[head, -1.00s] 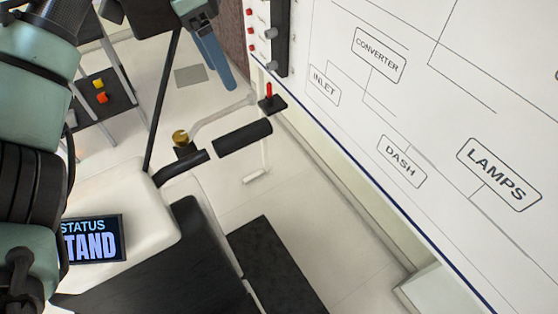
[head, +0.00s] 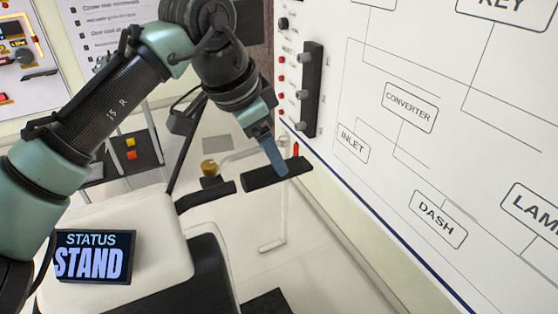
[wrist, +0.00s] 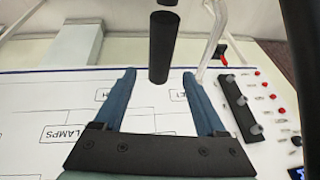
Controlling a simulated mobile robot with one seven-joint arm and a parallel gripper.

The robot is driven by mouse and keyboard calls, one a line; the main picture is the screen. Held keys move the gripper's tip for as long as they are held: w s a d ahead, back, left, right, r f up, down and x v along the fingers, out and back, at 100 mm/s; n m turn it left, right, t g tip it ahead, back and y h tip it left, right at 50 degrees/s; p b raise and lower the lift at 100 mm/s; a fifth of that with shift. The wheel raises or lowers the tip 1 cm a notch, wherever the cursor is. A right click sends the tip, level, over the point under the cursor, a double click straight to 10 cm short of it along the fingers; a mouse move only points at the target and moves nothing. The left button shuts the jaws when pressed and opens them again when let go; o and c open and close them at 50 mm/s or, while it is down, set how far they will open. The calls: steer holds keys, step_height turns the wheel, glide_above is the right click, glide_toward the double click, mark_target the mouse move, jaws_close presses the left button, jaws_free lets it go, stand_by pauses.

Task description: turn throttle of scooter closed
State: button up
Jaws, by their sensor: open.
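The scooter's throttle is a black cylindrical grip (head: 262,178) at the right end of the handlebar in the head view. In the wrist view the grip (wrist: 163,45) stands upright in the picture, and its near end lies between the lines of my two fingertips. My gripper (head: 277,168) is at the grip in the head view, its blue finger overlapping the grip's right part. In the wrist view my gripper (wrist: 160,76) is open, with a gap on both sides of the grip. Whether the fingertips reach fully around it I cannot tell. The scooter's cream body (head: 150,215) is below.
A red-tipped lever (head: 296,150) and pale curved lever stand just behind the grip. A wall panel with a diagram (head: 400,150) and a black switch strip (head: 312,90) is close on the right. A STATUS display (head: 93,257) reads STAND. A brass knob (head: 209,168) sits by the handlebar.

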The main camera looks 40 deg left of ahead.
mark_target(272, 174)
steer(key=shift+p+x, duration=0.45)
steer(key=shift+x, duration=2.25)
jaws_close()
